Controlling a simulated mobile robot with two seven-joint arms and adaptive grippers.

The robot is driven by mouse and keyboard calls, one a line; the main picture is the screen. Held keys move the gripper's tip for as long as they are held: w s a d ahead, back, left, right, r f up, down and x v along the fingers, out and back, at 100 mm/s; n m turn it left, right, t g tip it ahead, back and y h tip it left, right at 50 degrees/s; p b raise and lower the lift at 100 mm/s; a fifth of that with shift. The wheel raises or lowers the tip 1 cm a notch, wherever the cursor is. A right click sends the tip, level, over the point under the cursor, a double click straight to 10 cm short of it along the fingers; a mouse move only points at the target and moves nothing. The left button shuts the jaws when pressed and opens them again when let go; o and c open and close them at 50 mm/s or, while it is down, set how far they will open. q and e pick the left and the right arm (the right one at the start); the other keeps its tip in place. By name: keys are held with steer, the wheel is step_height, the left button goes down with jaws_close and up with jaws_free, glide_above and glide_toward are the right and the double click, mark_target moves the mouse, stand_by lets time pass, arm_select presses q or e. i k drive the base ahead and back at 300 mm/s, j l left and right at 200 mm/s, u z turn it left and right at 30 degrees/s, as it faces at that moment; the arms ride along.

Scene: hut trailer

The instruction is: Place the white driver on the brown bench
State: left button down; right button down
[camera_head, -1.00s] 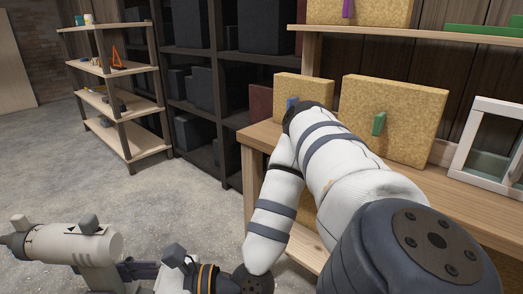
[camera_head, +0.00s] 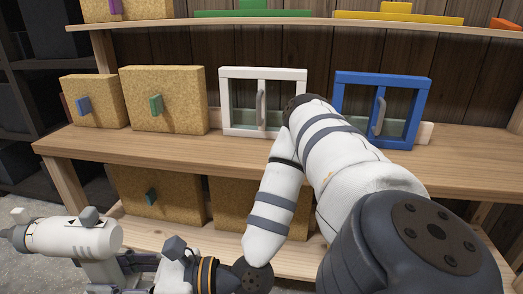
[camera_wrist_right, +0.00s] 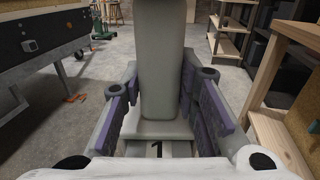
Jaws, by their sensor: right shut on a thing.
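The white driver (camera_head: 78,236) is at the lower left of the head view, its barrel pointing left. My right gripper (camera_head: 107,270) is shut on its lower part and holds it in front of the wooden bench. In the right wrist view the driver's grey body (camera_wrist_right: 162,65) stands between the purple finger pads of the right gripper (camera_wrist_right: 159,88). The brown wooden bench (camera_head: 300,161) spans the head view, with its top behind my right arm. My left gripper is out of view.
Cork-like boxes (camera_head: 165,88), a white framed window (camera_head: 226,100) and a blue framed window (camera_head: 340,105) stand along the bench's back. Its front strip is clear. A dark-sided table (camera_wrist_right: 45,45) is at left in the wrist view; floor lies between.

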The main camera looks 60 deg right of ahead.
mark_target(502, 158)
steer(key=k+l+z, duration=0.2)
steer(key=k+z, duration=0.15)
steer(key=z, duration=0.15)
steer(key=k+l+z, duration=0.3)
steer(key=z, duration=0.2)
